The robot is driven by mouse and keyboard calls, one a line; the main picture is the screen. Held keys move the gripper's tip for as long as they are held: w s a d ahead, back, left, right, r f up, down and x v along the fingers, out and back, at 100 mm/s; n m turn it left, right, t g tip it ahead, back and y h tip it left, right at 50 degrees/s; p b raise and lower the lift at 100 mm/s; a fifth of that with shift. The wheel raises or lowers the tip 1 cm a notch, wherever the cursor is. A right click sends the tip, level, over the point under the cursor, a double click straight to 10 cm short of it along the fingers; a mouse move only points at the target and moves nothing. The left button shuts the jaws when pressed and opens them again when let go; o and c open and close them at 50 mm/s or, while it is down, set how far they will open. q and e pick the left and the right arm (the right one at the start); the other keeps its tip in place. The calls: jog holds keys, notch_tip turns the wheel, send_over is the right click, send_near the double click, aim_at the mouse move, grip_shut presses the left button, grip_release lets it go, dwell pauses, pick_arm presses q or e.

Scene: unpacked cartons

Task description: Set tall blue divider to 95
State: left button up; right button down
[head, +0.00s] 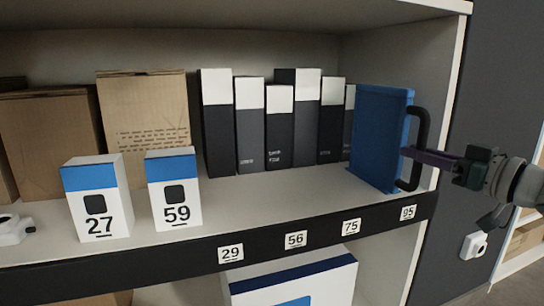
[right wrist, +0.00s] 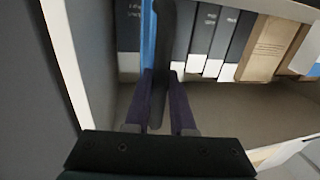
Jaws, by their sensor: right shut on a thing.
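The tall blue divider (head: 378,135) stands upright on the shelf near its right end, with a black handle (head: 420,130) on its front edge. Its lower front corner is just behind the 95 label (head: 408,212). My right gripper (head: 410,153) comes in from the right and is shut on the handle. In the right wrist view, the purple fingers of the gripper (right wrist: 161,88) sit on either side of the dark handle (right wrist: 160,65), with a strip of the blue divider (right wrist: 148,35) beyond. My left gripper is not in view.
More labels, 29 (head: 230,253), 56 (head: 296,239) and 75 (head: 351,227), line the shelf edge. Several dark binders (head: 280,125) stand left of the divider. Cartons 27 (head: 96,222) and 59 (head: 174,205) stand further left. The shelf's right side wall (head: 447,100) is close to the divider.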

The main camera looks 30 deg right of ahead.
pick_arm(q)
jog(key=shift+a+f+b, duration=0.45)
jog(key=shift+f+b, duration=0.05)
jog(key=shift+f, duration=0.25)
pick_arm(e)
jog(key=d, duration=0.2)
jog(key=shift+s+d+f, duration=0.1)
jog(key=shift+s+d, duration=0.2)
jog(key=c, duration=1.1)
grip_release()
jog(key=o, duration=0.3)
jog(key=shift+d, duration=0.2)
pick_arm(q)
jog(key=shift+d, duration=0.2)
pick_arm(e)
jog(key=shift+o, duration=0.2)
jog(key=shift+a, duration=0.1)
